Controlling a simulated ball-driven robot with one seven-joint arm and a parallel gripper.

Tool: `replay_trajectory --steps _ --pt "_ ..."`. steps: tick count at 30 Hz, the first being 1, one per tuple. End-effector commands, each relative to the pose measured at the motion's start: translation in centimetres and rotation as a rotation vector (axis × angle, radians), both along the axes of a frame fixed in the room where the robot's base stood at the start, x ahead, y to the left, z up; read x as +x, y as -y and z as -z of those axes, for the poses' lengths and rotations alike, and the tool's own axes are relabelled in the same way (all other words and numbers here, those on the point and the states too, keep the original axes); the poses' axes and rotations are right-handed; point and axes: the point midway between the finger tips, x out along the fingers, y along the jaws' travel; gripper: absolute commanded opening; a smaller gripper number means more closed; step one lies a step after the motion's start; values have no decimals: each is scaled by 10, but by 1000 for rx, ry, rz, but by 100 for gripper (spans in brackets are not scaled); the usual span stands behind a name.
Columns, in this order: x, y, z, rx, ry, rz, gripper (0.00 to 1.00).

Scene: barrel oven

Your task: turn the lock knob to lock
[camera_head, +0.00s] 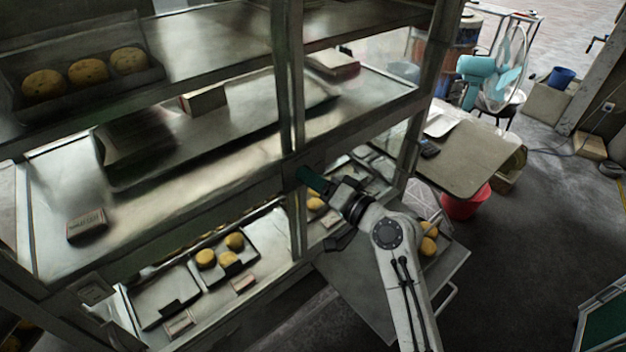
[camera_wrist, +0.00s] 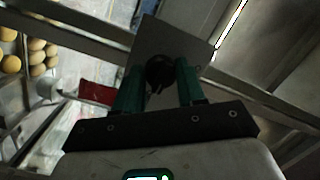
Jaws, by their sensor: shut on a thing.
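The lock knob (camera_wrist: 160,72) is dark and round, and it sits on a grey metal plate (camera_wrist: 183,42) in the wrist view. My gripper (camera_wrist: 161,85) has its two green fingers on either side of the knob, shut on it. In the head view, my gripper (camera_head: 308,179) reaches the upright post of the glass-and-metal cabinet (camera_head: 288,90). There the fingers and arm hide the knob, and I cannot tell its turn angle.
Cabinet shelves hold trays with round buns (camera_head: 206,258) and small boxes (camera_head: 87,224). A table (camera_head: 470,160), a red bucket (camera_head: 464,205) and a teal fan (camera_head: 490,72) stand to the right. Dark floor (camera_head: 520,260) is open at lower right.

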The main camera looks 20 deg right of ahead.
Motion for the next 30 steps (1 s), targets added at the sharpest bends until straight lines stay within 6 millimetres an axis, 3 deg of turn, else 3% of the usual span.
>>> replay_trajectory --steps 14,30 --pt "0 1 2 -103 34 2 9" --pt "0 2 2 -558 178 2 9"
